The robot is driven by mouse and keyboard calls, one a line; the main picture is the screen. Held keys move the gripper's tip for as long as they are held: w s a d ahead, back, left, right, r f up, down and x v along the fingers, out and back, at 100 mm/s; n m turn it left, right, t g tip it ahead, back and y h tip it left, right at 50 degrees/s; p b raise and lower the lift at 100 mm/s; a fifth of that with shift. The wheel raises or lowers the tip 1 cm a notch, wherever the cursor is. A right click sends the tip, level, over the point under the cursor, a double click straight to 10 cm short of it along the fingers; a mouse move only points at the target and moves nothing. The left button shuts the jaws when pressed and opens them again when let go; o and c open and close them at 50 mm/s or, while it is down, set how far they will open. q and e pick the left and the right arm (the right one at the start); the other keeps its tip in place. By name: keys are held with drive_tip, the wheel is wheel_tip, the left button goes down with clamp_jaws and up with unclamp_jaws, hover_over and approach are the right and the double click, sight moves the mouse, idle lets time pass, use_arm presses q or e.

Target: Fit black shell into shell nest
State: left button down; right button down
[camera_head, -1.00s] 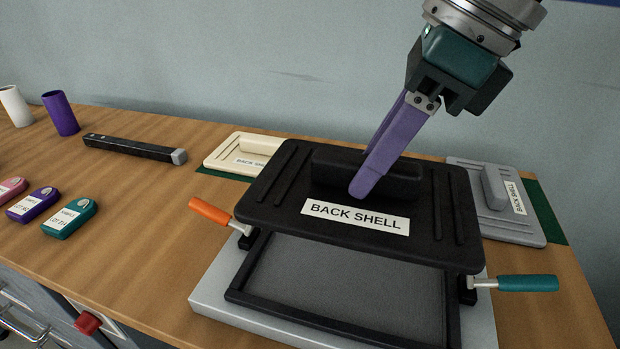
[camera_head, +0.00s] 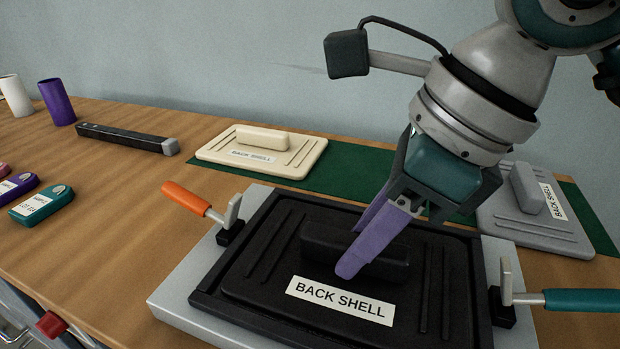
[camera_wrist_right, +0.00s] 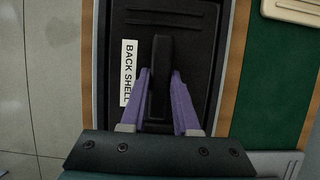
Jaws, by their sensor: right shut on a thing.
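The black shell (camera_head: 270,262) carries a "BACK SHELL" label and a raised bar handle. It lies within the black-rimmed shell nest (camera_head: 212,305) on a light grey base and looks about level; whether it is fully seated I cannot tell. My right gripper (camera_head: 362,250) has its purple fingers shut on the handle. In the right wrist view its fingers (camera_wrist_right: 160,85) stand on either side of the handle, and the shell (camera_wrist_right: 192,60) lies inside the rim. My left gripper is not in view.
Clamps with an orange handle (camera_head: 186,198) and a teal handle (camera_head: 582,300) flank the nest. A cream shell (camera_head: 222,150) and a grey shell (camera_head: 510,222) lie on a green mat (camera_head: 345,178) behind. A dark bar tool (camera_head: 120,138), cups and small labelled cases are at left.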

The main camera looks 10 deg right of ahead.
drive_tip(key=c, duration=0.7)
unclamp_jaws()
drive_tip(key=shift+f, duration=0.1)
drive_tip(key=shift+o, duration=0.2)
drive_tip(key=shift+r, duration=0.35)
drive_tip(key=p+v, duration=0.1)
drive_tip(key=v, duration=1)
drive_tip(key=shift+d+r, duration=0.15)
drive_tip(key=shift+r, duration=0.15)
drive_tip(key=shift+s, duration=0.1)
